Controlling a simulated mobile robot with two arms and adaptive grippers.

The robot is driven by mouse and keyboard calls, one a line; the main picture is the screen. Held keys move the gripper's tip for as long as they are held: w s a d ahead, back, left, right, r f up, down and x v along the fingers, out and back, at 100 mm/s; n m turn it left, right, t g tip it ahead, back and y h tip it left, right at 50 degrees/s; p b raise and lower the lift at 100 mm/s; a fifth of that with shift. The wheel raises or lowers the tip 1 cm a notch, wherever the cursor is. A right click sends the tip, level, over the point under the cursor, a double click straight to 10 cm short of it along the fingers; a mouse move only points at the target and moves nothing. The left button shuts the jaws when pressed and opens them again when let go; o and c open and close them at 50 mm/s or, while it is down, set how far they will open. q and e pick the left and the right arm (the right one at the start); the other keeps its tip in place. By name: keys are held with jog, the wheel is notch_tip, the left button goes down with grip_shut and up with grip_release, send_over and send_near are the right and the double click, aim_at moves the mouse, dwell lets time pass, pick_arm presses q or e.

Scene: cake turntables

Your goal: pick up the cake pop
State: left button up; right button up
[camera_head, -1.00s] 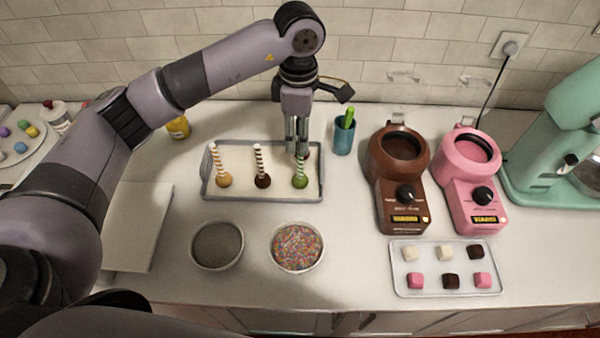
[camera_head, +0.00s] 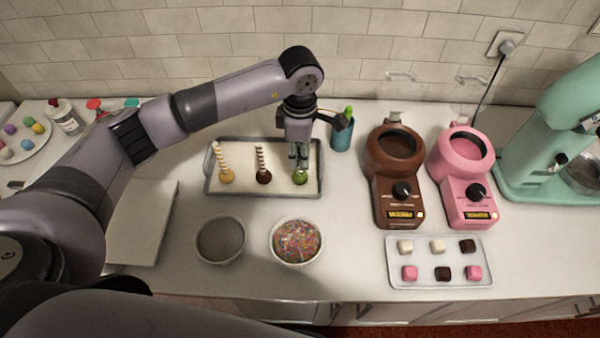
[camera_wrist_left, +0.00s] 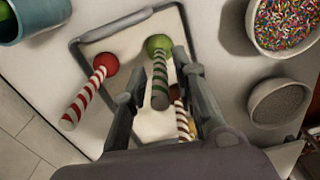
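A tray (camera_head: 237,191) holds several cake pops standing stick up. In the head view an orange pop (camera_head: 227,177), a dark brown pop (camera_head: 264,178) and a green pop (camera_head: 300,177) stand in a row. My left gripper (camera_head: 299,164) points down over the green pop and hides its stick. In the left wrist view the green pop (camera_wrist_left: 158,44) has its green-striped stick between the two fingers of my left gripper (camera_wrist_left: 163,84), with gaps on both sides. A red pop (camera_wrist_left: 107,63) with a red-striped stick stands beside it, outside the fingers. My right gripper is out of view.
A blue cup (camera_head: 341,136) stands right of the tray. Bowls of sprinkles (camera_head: 297,241) and dark grains (camera_head: 220,240) sit in front. Brown (camera_head: 396,180) and pink (camera_head: 463,180) melters and a tray of small cubes (camera_head: 440,282) are to the right.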

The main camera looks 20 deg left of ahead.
pick_arm(q)
grip_shut()
jog(key=shift+r, duration=0.1)
dwell(0.3)
